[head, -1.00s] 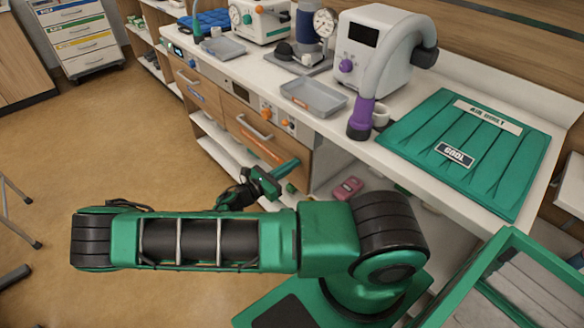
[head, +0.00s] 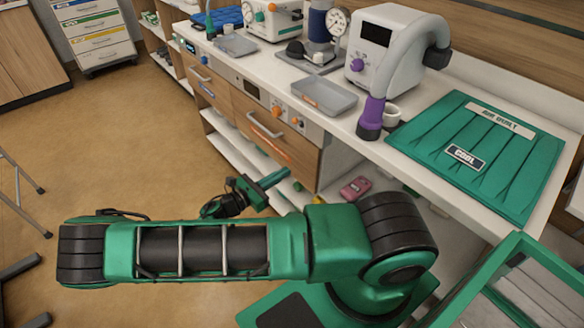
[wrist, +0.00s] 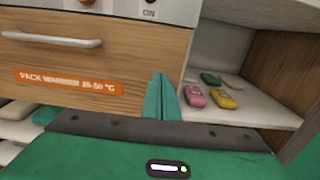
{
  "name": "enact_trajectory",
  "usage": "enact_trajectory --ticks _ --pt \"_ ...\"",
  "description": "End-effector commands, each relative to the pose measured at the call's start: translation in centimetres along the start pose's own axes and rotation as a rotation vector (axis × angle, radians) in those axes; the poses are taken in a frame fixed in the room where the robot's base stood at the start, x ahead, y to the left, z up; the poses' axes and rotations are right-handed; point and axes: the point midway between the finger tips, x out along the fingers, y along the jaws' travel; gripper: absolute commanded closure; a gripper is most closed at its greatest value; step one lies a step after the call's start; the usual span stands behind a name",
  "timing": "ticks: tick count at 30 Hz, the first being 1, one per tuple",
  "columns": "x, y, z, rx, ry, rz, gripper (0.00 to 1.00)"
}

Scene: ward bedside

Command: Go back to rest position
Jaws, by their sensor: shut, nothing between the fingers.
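My gripper (head: 283,174) shows in the head view in front of the cabinet, below the drawer with the orange label, beyond my green arm. Its green fingers show together in the wrist view (wrist: 161,97), shut with nothing between them. The warmer drawer (wrist: 110,50), with a white bar handle, looks closed in front of the fingers. Its handle also shows in the head view (head: 265,127). I cannot tell exactly how far the fingertips are from the drawer front.
An open shelf right of the drawer holds a pink pack (wrist: 194,97), a yellow pack (wrist: 223,100) and a green pack (wrist: 211,79). The counter above carries a grey tray (head: 323,97), a machine with a hose (head: 375,45) and a green mat (head: 420,132). Floor at left is mostly clear.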

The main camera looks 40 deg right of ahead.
Motion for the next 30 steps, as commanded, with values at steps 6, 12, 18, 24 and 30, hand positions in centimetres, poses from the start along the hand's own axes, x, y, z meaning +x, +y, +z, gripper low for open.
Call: enact_trajectory --ticks 6,12,18,24,30 --pt "-3.9 0.0 -0.1 0.000 0.002 -0.001 1.00" --pt "-5.4 -0.1 -0.1 -0.002 0.002 -0.004 1.00" --pt "-5.6 -0.1 -0.1 -0.002 0.002 -0.007 1.00" --pt "-4.9 -0.7 0.7 0.035 0.052 -0.068 1.00" --pt "-3.2 -2.5 2.5 0.141 0.186 -0.233 1.00"
